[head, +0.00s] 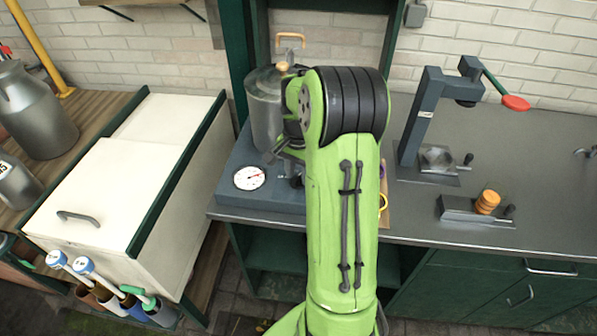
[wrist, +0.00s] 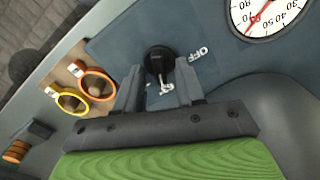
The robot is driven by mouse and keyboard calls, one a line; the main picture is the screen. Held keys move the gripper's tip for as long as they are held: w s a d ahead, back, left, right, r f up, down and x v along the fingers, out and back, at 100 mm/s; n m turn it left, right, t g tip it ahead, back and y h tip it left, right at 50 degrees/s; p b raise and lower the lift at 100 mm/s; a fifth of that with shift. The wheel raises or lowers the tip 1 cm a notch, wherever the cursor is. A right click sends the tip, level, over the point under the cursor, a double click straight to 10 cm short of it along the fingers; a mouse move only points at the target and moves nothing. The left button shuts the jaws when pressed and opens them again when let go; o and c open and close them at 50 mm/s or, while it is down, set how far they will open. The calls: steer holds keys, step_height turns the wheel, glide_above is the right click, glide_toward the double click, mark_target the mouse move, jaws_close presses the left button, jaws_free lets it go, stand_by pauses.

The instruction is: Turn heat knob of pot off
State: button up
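The black heat knob (wrist: 158,60) is on the blue-grey panel in the wrist view, with the white word OFF (wrist: 194,54) to its right. Another white marking (wrist: 162,88) lies below it, partly hidden. My gripper (wrist: 157,82) is open, its two grey fingers apart, with the knob between or just beyond their tips; I cannot tell whether they touch it. In the head view the metal pot (head: 264,108) stands on the base unit (head: 262,197). My green arm hides much of the base's right side and the knob there.
A round dial (head: 249,178) sits on the base; it shows in the wrist view too (wrist: 267,14). Orange (wrist: 98,86) and yellow (wrist: 72,101) rings lie beside the panel. A lever press (head: 420,125) stands right on the counter. A white chest (head: 100,190) stands left.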

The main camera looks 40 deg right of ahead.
jaws_close()
steer(key=shift+r, duration=0.1)
steer(key=n+p, duration=0.1)
steer(key=n, duration=0.3)
steer(key=shift+w+n, duration=0.1)
steer(key=shift+n, duration=0.2)
steer(key=n+p, duration=0.1)
steer(key=n, duration=0.3)
steer(key=shift+w+a+n, duration=0.1)
steer(key=shift+n, duration=0.2)
steer(key=n, duration=0.4)
steer(key=shift+n+p, duration=0.3)
steer(key=shift+a+n, duration=0.15)
steer(key=shift+n, duration=1.95)
